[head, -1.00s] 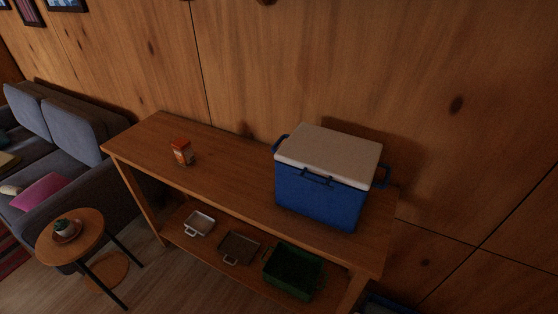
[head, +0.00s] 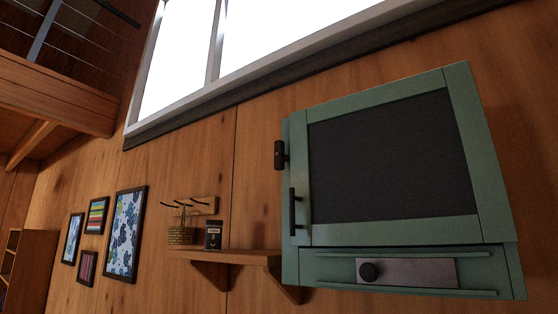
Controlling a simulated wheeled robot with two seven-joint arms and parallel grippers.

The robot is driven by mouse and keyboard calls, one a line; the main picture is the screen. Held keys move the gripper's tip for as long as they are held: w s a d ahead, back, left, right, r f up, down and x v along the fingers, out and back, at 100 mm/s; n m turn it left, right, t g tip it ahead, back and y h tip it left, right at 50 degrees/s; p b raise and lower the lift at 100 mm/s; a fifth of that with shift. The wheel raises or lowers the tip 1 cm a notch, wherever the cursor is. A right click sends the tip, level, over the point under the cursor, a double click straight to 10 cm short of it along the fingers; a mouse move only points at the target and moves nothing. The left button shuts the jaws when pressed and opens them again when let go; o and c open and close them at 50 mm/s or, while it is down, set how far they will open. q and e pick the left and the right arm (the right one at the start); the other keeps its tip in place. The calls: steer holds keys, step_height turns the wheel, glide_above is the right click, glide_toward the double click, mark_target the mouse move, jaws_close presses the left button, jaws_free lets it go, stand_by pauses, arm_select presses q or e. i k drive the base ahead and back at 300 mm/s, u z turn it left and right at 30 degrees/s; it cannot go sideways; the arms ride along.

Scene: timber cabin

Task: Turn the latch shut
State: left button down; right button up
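A green wall cabinet (head: 487,150) with a dark door panel (head: 390,160) hangs on the timber wall at the right of the head view. A small black latch (head: 280,154) sits at the upper left edge of its door, standing roughly upright. I cannot tell from here whether it is turned shut. A black bar handle (head: 293,212) is below the latch on the door's left side. The door looks closed against the frame. Neither of my grippers shows in the view.
Left of the cabinet is a wooden shelf (head: 225,257) with a woven basket (head: 182,235) and a dark box (head: 213,235), under a hook rack (head: 203,206). A bright window (head: 260,40) is above.

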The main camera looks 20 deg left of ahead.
mark_target(280, 157)
steer(key=u, duration=2.05)
steer(key=k, duration=1.2)
steer(key=z, duration=1.9)
steer(key=i, duration=0.5)
steer(key=z, duration=0.05)
